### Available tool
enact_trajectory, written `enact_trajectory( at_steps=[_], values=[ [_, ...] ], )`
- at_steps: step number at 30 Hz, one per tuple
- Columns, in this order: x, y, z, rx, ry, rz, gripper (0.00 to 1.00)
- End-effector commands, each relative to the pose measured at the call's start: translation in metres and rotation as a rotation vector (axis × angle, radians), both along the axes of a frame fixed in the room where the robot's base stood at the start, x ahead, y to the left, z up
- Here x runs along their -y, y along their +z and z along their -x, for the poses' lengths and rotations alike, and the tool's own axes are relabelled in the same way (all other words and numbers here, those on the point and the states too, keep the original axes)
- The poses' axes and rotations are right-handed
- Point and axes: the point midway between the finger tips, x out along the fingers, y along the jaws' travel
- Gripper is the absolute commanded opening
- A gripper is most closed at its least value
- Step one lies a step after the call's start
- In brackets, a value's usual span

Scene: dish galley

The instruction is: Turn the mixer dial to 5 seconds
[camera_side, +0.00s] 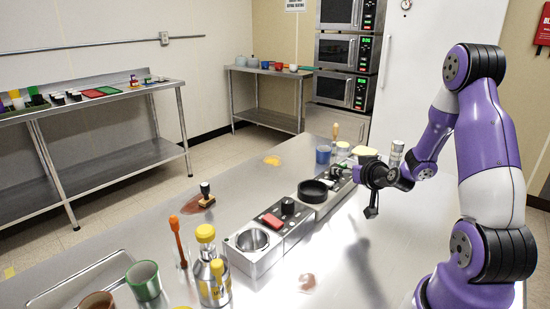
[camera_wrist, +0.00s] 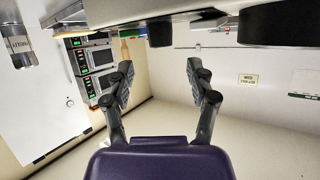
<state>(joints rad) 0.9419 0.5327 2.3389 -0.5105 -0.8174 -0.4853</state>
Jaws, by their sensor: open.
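A metal console (camera_side: 262,262) stands on the steel table, with a metal cup (camera_side: 252,240), a red block (camera_side: 271,220) and a black knob (camera_side: 287,205). A second unit behind it carries a round black dish (camera_side: 313,191) and a small dark knob (camera_side: 335,171). I cannot tell which knob is the mixer dial, and no scale is readable. My gripper (camera_side: 364,192) is open and empty at the right of the far unit. In the wrist view my gripper (camera_wrist: 162,82) shows two spread fingers. A dark knob (camera_wrist: 160,33) hangs beyond them at the top.
A yellow-capped bottle (camera_side: 213,270), an orange-handled tool (camera_side: 178,242) and a green mug (camera_side: 144,281) stand at the near left. A blue cup (camera_side: 323,154) and a yellow-topped item (camera_side: 364,151) stand by the far unit.

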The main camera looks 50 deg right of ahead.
Motion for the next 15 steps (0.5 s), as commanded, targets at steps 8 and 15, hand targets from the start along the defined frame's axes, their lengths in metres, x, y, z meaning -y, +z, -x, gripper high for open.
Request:
enact_trajectory(
  at_steps=[8,15],
  values=[
    [0.025,-0.020,-0.041,-0.001,0.003,-0.001,0.64],
    [0.034,-0.027,-0.055,-0.001,0.001,0.000,0.64]
  ],
)
